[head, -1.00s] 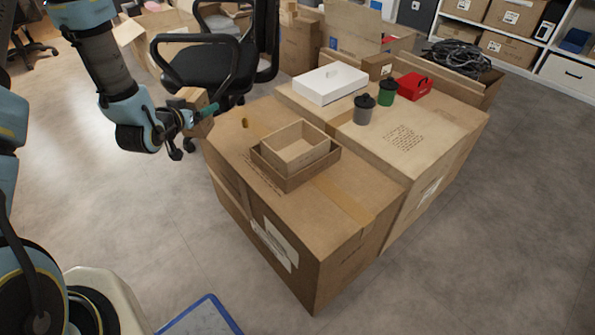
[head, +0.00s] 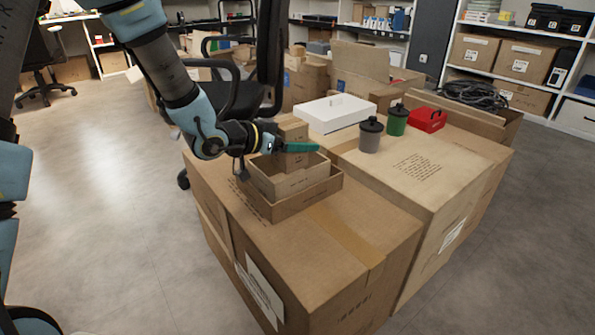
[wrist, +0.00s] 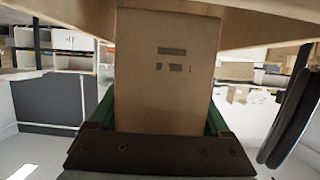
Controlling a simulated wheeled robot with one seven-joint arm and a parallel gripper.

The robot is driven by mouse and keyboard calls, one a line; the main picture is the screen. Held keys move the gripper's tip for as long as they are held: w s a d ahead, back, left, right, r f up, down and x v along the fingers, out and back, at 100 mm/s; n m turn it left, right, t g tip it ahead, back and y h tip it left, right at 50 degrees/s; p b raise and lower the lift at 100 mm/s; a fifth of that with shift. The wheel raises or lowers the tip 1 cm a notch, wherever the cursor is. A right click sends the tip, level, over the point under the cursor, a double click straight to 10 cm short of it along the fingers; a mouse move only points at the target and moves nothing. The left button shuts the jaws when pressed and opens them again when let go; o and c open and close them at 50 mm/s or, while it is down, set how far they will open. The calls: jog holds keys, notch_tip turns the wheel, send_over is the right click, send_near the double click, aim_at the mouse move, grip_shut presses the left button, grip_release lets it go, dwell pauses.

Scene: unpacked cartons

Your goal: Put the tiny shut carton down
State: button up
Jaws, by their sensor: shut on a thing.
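The tiny shut carton (head: 293,131) is plain brown and is held by my gripper (head: 298,147), whose teal finger crosses in front of it. In the head view they are at the back edge of a small open carton (head: 285,184), which sits in a shallow open box (head: 312,200) on a large shut carton (head: 335,235). I cannot tell whether the held carton touches the open one. In the wrist view the tiny carton (wrist: 165,75) fills the middle, between the green fingers, with dark printed marks on its face. Its far end meets a brown surface.
Beside it, another large carton (head: 440,185) bears a grey canister (head: 370,136), a green canister (head: 397,120), a red case (head: 427,119) and a white box (head: 334,114). A black chair (head: 235,98) stands behind. The front of the near carton top is clear.

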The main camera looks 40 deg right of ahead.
aim_at(278, 160)
jog(key=shift+f+b, duration=0.85)
jog(key=shift+f, duration=1.85)
jog(key=shift+f, duration=0.1)
jog(key=shift+a+f+b, duration=0.1)
jog(key=shift+f+b, duration=0.25)
jog(key=shift+f, duration=0.2)
jog(key=o, duration=1.2)
jog(key=shift+f, duration=0.1)
jog(key=shift+o, duration=1.1)
jog(key=shift+a+f, duration=0.1)
jog(key=shift+f, duration=0.05)
jog(key=shift+r+p, duration=0.3)
jog(key=shift+r, duration=0.15)
jog(key=p+v, duration=0.1)
jog(key=v, duration=0.2)
jog(key=p+v, duration=0.1)
jog(key=v, duration=0.3)
jog(key=r+p+v, duration=0.1)
jog(key=v, duration=0.2)
jog(key=shift+a+r, duration=0.3)
jog(key=shift+a, duration=0.45)
